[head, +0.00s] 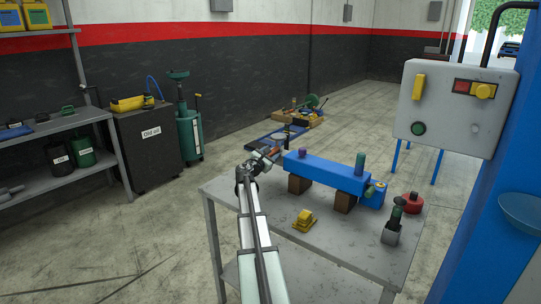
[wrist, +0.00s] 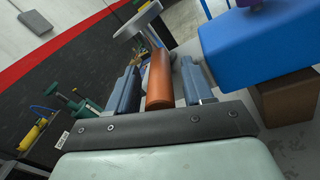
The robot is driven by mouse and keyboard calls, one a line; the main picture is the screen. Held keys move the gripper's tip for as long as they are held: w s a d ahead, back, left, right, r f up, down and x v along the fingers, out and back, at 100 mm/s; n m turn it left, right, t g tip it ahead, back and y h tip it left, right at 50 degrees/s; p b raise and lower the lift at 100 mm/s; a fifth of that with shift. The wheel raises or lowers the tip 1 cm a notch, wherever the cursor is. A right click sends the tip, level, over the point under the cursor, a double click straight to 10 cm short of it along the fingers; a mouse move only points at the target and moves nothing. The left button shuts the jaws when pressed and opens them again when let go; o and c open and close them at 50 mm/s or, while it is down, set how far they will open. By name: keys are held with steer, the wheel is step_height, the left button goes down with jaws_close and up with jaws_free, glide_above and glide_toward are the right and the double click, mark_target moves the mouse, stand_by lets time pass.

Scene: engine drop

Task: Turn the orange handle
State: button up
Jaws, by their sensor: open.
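The orange handle (wrist: 158,80) is a short, rounded orange cylinder. In the wrist view it lies between my two fingers, with a narrow gap on each side. My gripper (wrist: 160,74) is open around it, and no contact shows. In the head view the orange handle (head: 273,152) is small, at the left end of the blue engine body (head: 325,172), beside my gripper (head: 262,158). The blue body also shows at the right in that view (wrist: 250,50).
The blue body rests on brown blocks (head: 344,202) on a grey table (head: 340,245). A yellow object (head: 305,221), a red round can (head: 413,203) and a dark green tool in a small holder (head: 393,228) stand on it. A grey control box (head: 450,110) is at right.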

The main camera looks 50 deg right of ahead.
steer(key=s+a, duration=0.2)
steer(key=a, duration=1.1)
steer(key=shift+a, duration=0.35)
